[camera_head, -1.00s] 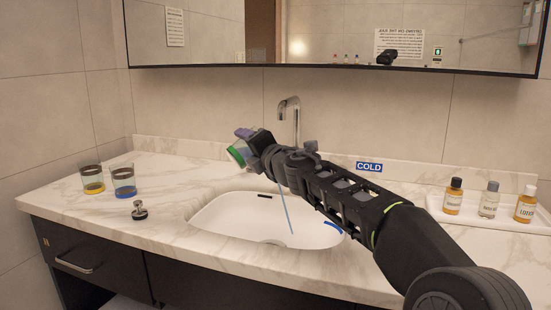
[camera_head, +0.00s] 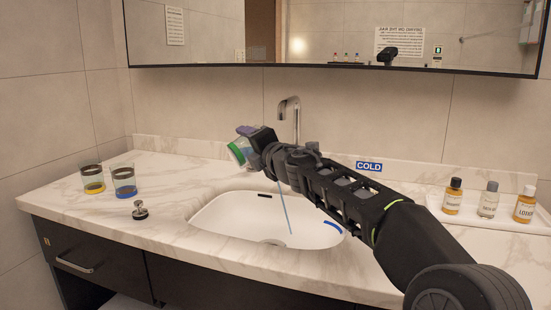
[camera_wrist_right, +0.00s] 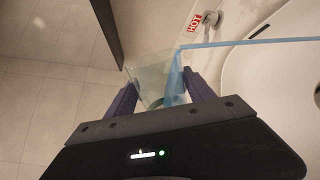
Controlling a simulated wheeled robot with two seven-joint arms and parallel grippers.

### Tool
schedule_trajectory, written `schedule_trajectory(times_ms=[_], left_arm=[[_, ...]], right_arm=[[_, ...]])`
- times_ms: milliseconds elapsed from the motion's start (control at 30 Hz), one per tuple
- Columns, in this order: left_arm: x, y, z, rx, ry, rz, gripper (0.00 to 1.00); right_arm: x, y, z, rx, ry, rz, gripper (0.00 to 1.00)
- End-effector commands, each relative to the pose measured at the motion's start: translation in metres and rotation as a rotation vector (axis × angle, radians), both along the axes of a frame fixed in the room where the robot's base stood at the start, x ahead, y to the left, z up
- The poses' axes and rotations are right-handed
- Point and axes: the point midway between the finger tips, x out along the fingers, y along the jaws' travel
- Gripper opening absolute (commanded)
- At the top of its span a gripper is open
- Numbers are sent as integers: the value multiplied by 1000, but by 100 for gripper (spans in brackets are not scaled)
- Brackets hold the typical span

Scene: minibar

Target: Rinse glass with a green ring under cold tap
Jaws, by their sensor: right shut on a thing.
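The clear glass with a green ring (camera_head: 238,153) is tilted in my right gripper (camera_head: 252,143), left of the tap spout (camera_head: 290,104) and above the counter behind the basin. In the right wrist view the glass (camera_wrist_right: 150,78) sits between the two purple fingers of the gripper (camera_wrist_right: 160,100). A blue water stream (camera_wrist_right: 250,42) runs in from the right and bends down at the glass. In the head view a thin blue stream (camera_head: 284,208) falls into the basin (camera_head: 225,212). My left gripper does not show.
Two other glasses, one with a yellow ring (camera_head: 93,187) and one with a blue ring (camera_head: 124,190), stand on the left counter. A stopper (camera_head: 140,210) lies near the front edge. Bottles stand in a tray (camera_head: 437,206) at right. A HOT label (camera_wrist_right: 194,23) shows in the wrist view.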

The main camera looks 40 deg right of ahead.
Motion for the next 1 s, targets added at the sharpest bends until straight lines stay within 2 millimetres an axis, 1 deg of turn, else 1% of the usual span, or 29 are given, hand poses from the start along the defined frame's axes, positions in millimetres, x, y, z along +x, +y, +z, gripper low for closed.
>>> schedule_trajectory(times_ms=[1000], left_arm=[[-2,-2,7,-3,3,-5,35]], right_arm=[[0,-2,6,99,-11,0,12]])
